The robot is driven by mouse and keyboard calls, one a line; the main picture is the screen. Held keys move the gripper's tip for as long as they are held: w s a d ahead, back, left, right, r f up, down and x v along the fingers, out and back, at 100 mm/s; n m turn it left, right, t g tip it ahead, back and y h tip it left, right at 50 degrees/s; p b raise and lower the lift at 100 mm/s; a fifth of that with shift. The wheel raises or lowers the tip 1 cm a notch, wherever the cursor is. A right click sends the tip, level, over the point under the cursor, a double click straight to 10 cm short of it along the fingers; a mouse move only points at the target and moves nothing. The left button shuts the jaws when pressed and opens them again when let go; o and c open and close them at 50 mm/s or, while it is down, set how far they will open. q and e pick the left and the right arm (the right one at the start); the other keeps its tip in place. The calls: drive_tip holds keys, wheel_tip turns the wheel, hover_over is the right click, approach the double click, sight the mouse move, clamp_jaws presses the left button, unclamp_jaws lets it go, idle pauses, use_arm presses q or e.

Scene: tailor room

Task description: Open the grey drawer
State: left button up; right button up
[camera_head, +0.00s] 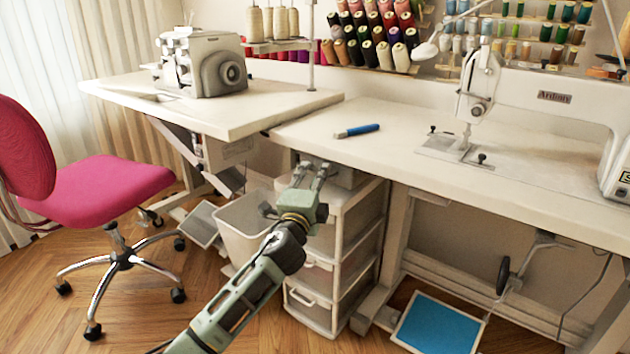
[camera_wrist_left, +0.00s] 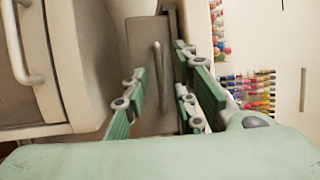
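The grey drawer (camera_head: 344,178) is a small box hung under the white table's front edge, above the white drawer unit. In the left wrist view its grey front (camera_wrist_left: 141,45) has a slim bar handle (camera_wrist_left: 158,75). My left gripper (camera_head: 311,172) is in front of this drawer, pointing at it, and partly covers its front in the head view. In the wrist view the left gripper (camera_wrist_left: 160,65) is open, with its fingers on either side of the handle and gaps showing. Whether the fingertips touch the drawer front cannot be told. My right gripper is not in view.
The white drawer unit (camera_head: 345,225) stands just below, its handles showing. A pale bin (camera_head: 240,232) stands left of it. A blue-handled tool (camera_head: 357,130) lies on the tabletop (camera_head: 400,155). A sewing machine (camera_head: 540,97) is at right, a pink chair (camera_head: 95,190) at left.

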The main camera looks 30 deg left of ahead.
use_arm(q)
drive_tip(key=shift+w, duration=0.2)
drive_tip(key=shift+c, duration=0.2)
clamp_jaws()
